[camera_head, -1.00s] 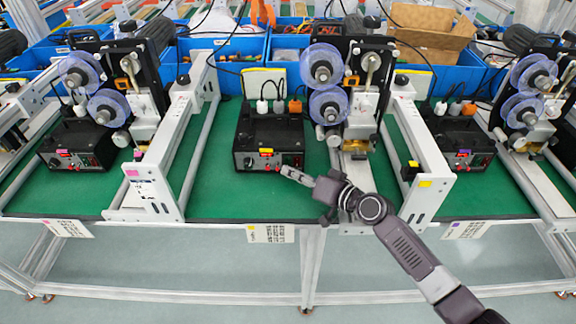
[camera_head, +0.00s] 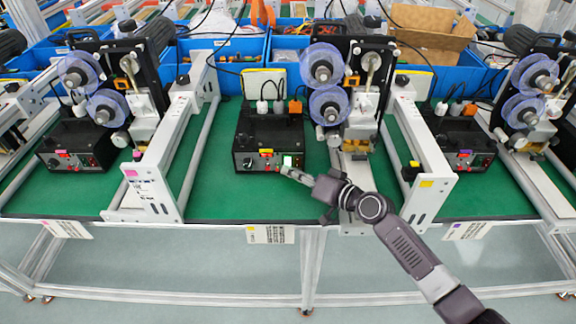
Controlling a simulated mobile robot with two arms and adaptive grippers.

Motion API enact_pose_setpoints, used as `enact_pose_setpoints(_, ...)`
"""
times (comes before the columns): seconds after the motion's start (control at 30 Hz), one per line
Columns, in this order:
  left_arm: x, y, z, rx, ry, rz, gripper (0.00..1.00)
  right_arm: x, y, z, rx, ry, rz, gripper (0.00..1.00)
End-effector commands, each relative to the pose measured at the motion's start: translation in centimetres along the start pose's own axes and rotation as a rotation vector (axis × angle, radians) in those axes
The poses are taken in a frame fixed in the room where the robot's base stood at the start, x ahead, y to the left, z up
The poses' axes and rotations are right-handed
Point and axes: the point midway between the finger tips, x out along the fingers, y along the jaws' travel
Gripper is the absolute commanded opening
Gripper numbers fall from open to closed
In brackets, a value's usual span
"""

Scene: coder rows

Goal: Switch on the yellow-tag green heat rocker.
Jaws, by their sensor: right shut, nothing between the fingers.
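The yellow-tag control box (camera_head: 268,140) is black and stands on the green mat in the middle station. Its yellow tag (camera_head: 266,152) is on the front face. The green heat rocker (camera_head: 288,160) at the right of that face shows a bright, lit green-white patch. My right gripper (camera_head: 284,171) is shut and empty, with its tip just below the rocker at the box's lower right front. I cannot tell whether it touches the box. My left gripper is not in view.
Similar boxes stand at the left station (camera_head: 76,146) with a pink tag and the right station (camera_head: 460,140) with a purple tag. A coder with blue reels (camera_head: 328,104) stands right of the middle box. White frames flank the station. Green mat before the box is clear.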

Motion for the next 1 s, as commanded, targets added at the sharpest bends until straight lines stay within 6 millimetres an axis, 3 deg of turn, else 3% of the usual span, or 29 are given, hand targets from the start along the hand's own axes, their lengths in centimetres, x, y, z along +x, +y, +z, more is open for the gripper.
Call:
enact_pose_setpoints(0.6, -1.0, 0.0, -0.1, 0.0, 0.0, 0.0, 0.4, -1.1, -0.8, 0.8, 0.0, -0.001, 0.0, 0.0)
enact_pose_setpoints(1.0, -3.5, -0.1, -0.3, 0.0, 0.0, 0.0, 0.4, -3.8, -2.8, 2.6, 0.001, -0.002, 0.001, 0.0)
